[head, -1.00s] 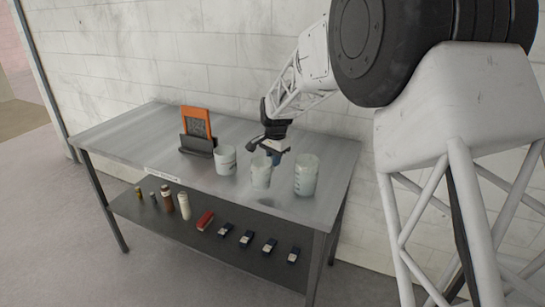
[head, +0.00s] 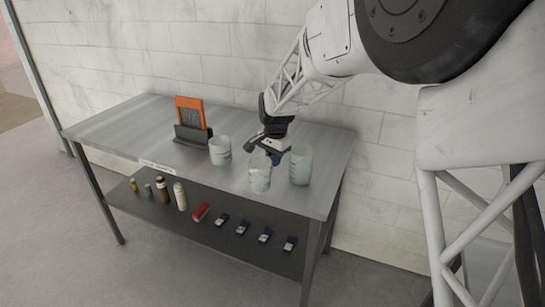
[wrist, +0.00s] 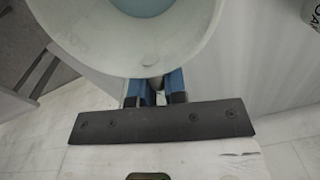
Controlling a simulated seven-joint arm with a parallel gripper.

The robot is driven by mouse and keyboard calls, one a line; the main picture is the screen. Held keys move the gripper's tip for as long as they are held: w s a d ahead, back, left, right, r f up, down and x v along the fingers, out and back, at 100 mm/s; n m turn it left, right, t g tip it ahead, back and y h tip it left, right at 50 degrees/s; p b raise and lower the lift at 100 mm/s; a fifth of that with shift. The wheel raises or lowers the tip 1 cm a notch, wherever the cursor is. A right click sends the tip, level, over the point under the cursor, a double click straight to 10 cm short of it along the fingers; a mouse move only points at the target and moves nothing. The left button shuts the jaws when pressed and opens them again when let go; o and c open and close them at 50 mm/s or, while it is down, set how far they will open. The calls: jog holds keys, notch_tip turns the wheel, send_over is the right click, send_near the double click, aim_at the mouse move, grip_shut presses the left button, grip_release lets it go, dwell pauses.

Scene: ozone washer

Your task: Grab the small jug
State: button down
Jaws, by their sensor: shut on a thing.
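Three pale translucent jugs stand in a row at the right part of the metal table: a left jug (head: 220,151), a middle jug (head: 260,176) and a taller right jug (head: 301,165). My gripper (head: 274,157) is just behind the middle jug and shut on it. The middle jug is upright, its base at or very close to the tabletop. In the wrist view its wide rim and wall (wrist: 125,55) fill the top, with a bluish inside. The blue fingers (wrist: 154,90) are closed at its near side; the exact grip is partly hidden under the rim.
The metal table (head: 130,130) has free room at its left. An orange board in a dark holder (head: 192,122) stands behind the left jug. A wall is close behind.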

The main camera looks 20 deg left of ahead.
jog(key=shift+s+d, duration=0.25)
jog(key=shift+s, duration=0.1)
jog(key=shift+s+d, duration=0.1)
jog(key=shift+s, duration=0.05)
